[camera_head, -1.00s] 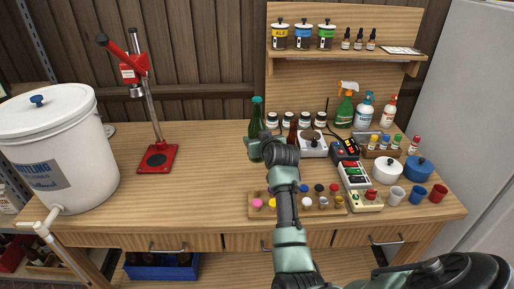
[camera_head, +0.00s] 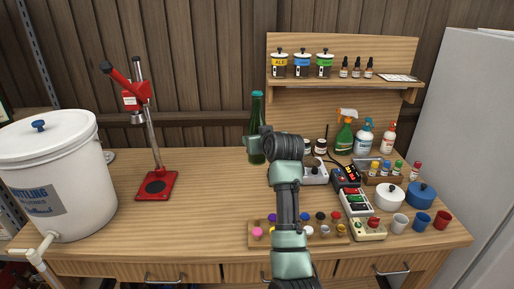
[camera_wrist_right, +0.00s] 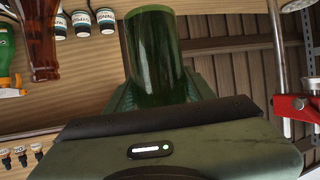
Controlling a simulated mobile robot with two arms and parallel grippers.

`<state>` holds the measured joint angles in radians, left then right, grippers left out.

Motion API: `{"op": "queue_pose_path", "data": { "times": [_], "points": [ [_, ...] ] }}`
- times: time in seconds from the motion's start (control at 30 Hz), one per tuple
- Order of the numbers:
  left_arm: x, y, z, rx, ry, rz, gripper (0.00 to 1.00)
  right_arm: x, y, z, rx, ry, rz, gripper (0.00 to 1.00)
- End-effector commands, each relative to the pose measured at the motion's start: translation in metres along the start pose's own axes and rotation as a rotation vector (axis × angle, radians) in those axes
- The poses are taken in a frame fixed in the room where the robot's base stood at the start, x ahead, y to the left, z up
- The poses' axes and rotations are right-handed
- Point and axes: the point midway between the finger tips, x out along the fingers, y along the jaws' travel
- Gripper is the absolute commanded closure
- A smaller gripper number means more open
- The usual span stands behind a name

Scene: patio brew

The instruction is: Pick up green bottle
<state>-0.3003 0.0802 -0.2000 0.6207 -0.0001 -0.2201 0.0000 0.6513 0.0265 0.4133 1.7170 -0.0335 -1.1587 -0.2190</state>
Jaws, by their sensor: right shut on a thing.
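The green bottle (camera_head: 257,115) stands upright in my right gripper (camera_head: 256,143) in the head view, left of the shelf unit. The gripper is shut around its body, and the wrist partly hides the lower part. In the right wrist view the green bottle (camera_wrist_right: 153,55) fills the space between the fingers. Whether its base touches the table is hard to tell. My left gripper is not in view.
A red bottle capper (camera_head: 157,185) stands left on the wooden table (camera_head: 205,215). A large white bucket (camera_head: 45,160) is at the far left. Jars, spray bottles (camera_head: 344,135), pots (camera_head: 389,196) and cups crowd the right. A cap rack (camera_head: 262,241) lies in front. The table between capper and arm is clear.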

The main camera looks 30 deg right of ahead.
Motion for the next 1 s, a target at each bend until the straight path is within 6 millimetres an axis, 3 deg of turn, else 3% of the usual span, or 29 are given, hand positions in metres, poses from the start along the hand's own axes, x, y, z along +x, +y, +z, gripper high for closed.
{"op": "queue_pose_path", "data": {
  "times": [0.4,1.0],
  "points": [
    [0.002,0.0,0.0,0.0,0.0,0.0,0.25,-0.009,0.0,-0.024,0.0,0.007,0.0,1.0],
    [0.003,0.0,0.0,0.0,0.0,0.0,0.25,-0.012,0.0,-0.029,0.0,0.006,0.0,1.0]
  ]
}}
